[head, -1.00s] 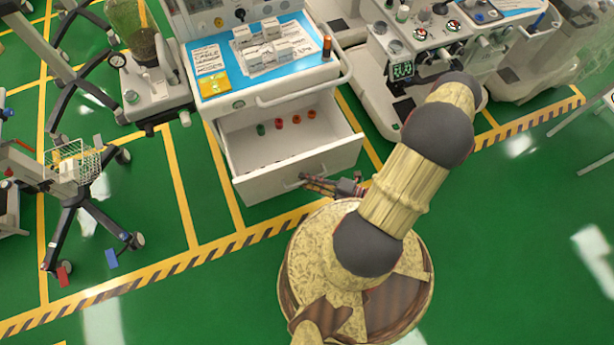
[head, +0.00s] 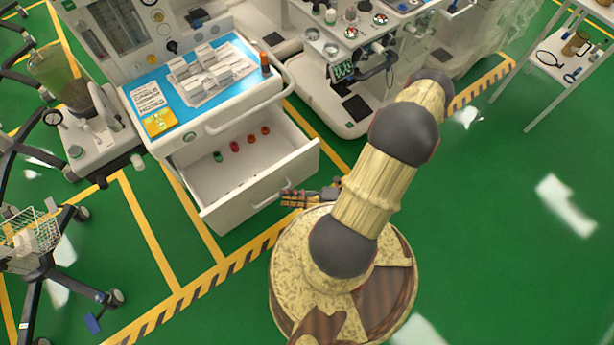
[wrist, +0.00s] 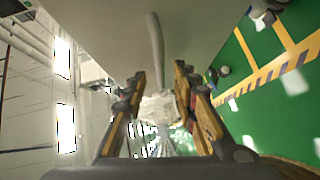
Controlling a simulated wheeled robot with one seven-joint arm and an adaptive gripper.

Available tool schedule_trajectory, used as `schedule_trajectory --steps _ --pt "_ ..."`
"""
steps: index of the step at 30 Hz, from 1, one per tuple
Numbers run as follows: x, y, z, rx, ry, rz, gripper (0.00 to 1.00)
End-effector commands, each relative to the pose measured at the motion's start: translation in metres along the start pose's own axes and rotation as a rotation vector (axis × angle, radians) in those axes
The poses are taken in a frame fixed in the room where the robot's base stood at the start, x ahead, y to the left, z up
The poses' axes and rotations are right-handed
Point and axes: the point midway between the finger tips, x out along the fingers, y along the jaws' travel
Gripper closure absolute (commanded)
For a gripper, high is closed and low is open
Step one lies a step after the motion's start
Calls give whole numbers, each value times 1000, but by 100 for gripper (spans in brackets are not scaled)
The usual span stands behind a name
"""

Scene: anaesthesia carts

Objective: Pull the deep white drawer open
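The deep white drawer (head: 236,205) stands pulled out of the cart in the head view, with its inside showing. Its bar handle (head: 270,196) is on the front panel; in the wrist view the handle (wrist: 156,45) runs down the white drawer front (wrist: 110,35). My gripper (head: 287,199) is low in front of the panel, close to the handle's right end. In the wrist view my gripper's two fingers (wrist: 159,85) are apart, with the handle lined up between them and a gap on each side. I cannot tell whether a finger touches it.
Several small red and green vials (head: 235,147) sit at the back of the drawer. The blue cart top (head: 145,88) carries white boxes (head: 205,68). A wheeled stand with a basket (head: 30,232) is at the left. Green floor (head: 480,240) is clear at the right.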

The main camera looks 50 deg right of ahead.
Motion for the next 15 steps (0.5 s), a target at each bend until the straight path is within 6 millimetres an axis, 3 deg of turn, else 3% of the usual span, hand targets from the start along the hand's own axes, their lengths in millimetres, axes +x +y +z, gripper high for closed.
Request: schedule_trajectory --steps 9,15 --pt "-47 0 1 -1 -4 -1 72" --pt "-64 0 0 0 -1 -1 72"
